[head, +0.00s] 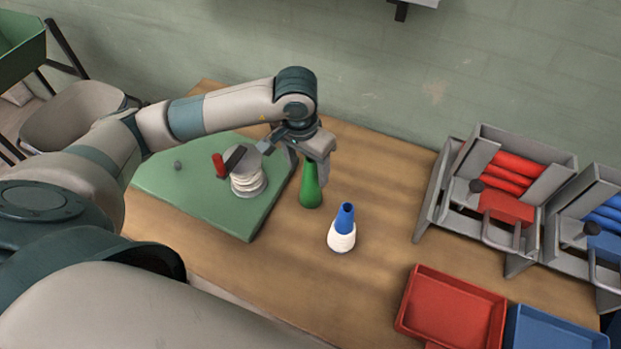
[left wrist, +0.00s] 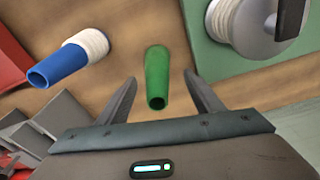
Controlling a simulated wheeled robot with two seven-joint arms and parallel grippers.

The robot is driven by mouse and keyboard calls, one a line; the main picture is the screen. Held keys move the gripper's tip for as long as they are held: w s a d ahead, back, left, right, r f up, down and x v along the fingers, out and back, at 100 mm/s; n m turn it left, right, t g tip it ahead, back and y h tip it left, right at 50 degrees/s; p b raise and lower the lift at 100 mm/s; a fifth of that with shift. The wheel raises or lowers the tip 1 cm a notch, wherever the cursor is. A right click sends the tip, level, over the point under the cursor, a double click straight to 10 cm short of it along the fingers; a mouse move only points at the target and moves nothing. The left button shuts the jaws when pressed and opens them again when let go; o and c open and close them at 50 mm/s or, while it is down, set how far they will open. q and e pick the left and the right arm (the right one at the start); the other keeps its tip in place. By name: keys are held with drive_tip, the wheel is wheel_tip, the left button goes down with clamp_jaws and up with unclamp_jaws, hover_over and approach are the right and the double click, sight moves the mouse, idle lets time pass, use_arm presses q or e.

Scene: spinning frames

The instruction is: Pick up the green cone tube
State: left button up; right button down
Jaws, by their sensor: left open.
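The green cone tube (head: 311,187) stands upright on the wooden table, between the green board and the blue tube. In the left wrist view the green cone tube (left wrist: 157,78) shows its open narrow end, slightly beyond and between my fingers. My left gripper (head: 313,165) is above it at its top, pointing down. In the left wrist view my left gripper (left wrist: 162,95) has its two fingers spread with the tube between them and a gap on each side. The fingers partly hide the tube's top in the head view. My right gripper is not in view.
A blue tube (head: 346,218) wound with white yarn (head: 341,237) stands close by on the right. A green board (head: 200,205) with a yarn-wound device (head: 248,182) lies to the left. Grey racks (head: 455,190), a red tray (head: 452,308) and a blue tray (head: 550,330) are at the right.

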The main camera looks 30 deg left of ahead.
use_arm(q)
drive_tip(key=shift+f, duration=0.1)
idle(0.3)
drive_tip(key=shift+w+d+f+p, duration=0.15)
drive_tip(key=shift+d+f+p, duration=0.05)
drive_tip(key=shift+f+p, duration=0.65)
drive_tip(key=shift+w+d+f+p, duration=0.1)
drive_tip(key=shift+w+f+p, duration=0.1)
drive_tip(key=shift+f+p, duration=0.6)
drive_tip(key=shift+w+f, duration=0.15)
drive_tip(key=shift+f, duration=0.7)
drive_tip(key=shift+c, duration=0.4)
drive_tip(key=c, duration=1.1)
drive_tip(key=shift+r, duration=0.1)
